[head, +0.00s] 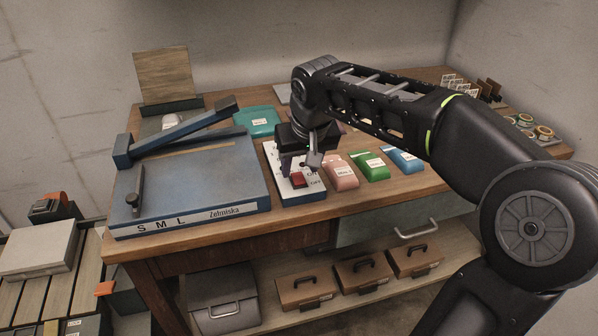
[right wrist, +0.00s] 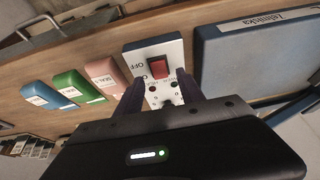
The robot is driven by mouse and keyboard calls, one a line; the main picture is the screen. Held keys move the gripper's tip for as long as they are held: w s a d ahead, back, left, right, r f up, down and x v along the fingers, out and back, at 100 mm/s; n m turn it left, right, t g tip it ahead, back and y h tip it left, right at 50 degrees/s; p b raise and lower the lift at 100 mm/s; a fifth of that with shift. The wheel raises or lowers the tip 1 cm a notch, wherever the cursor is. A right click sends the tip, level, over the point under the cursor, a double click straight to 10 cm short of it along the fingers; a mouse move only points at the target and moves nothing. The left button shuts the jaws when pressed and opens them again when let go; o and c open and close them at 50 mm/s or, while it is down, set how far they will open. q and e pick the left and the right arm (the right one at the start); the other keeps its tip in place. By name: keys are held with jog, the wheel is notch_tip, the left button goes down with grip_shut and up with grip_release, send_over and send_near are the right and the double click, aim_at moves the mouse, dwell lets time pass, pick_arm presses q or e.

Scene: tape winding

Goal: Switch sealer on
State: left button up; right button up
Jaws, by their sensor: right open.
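A white switch panel (head: 288,195) with ON and OFF labels sits on the wooden table, right of the large blue board. Its red rocker switch (head: 297,181) shows near the panel's front end. In the right wrist view the red switch (right wrist: 158,69) lies just beyond the fingertips, about midway between them. My right gripper (head: 301,164) is open and empty, over the panel and close to the switch. Its two dark fingers (right wrist: 158,84) are spread apart in the wrist view. Whether a finger touches the panel I cannot tell. The gripper hides the panel's rear part. My left gripper is out of view.
A blue board (head: 200,180) marked S M L, with a hinged arm, fills the table's left. Pink (head: 340,174), green (head: 370,166) and blue (head: 403,159) labelled items stand close right of the panel. A teal item (head: 257,121) lies behind. Tape rolls (head: 543,132) are far right.

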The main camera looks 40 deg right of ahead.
aim_at(298, 177)
jog(key=shift+x, duration=1.55)
jog(key=shift+c, duration=0.5)
grip_shut()
